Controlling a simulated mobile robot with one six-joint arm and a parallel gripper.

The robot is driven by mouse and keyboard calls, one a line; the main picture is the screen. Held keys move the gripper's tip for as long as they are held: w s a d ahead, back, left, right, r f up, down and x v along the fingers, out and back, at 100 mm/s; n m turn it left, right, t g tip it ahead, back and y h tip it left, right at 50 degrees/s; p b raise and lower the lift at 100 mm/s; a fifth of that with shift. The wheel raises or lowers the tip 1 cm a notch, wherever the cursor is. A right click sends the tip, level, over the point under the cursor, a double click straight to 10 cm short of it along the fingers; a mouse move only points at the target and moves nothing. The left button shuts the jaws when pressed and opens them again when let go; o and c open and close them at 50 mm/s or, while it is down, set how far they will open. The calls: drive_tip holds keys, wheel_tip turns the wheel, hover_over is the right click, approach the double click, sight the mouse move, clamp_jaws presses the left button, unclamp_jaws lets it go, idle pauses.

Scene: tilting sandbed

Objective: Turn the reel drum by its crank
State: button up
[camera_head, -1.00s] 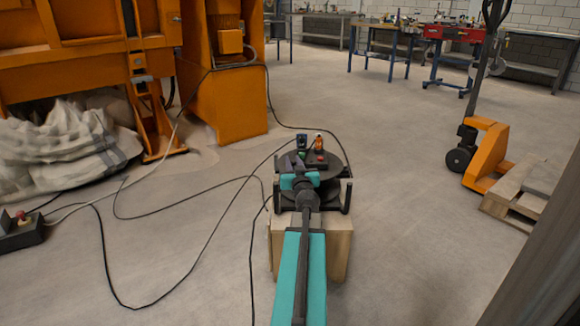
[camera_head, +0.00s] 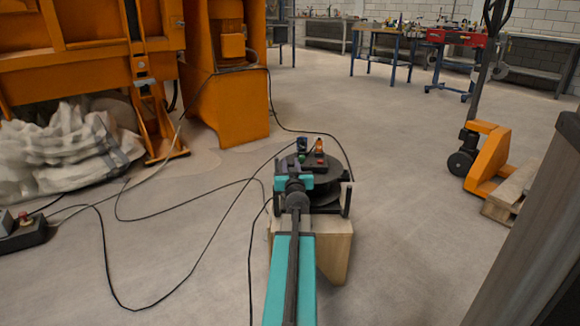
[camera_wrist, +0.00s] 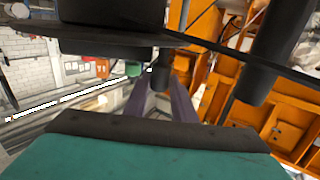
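The reel with its black drum (camera_head: 327,190) stands on a pale wooden block (camera_head: 332,252) in the head view. My teal arm reaches up to it from the bottom edge. My gripper (camera_head: 300,168) is at the near left side of the drum, mostly hidden by my own wrist. In the wrist view my gripper (camera_wrist: 161,88) has its two dark fingers on either side of a short dark crank handle (camera_wrist: 160,74), seemingly closed against it. The dark underside of the reel (camera_wrist: 105,45) shows above. The crank arm itself is hard to make out.
Black cables (camera_head: 205,225) run over the floor left of the block. An orange machine (camera_head: 228,90) and white sacks (camera_head: 65,145) stand at the left, a control box (camera_head: 22,234) near the left edge. A pallet jack (camera_head: 488,155) stands right. A dark panel fills the lower right.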

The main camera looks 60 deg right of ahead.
drive_tip(key=o, duration=0.3)
drive_tip(key=shift+s, duration=0.1)
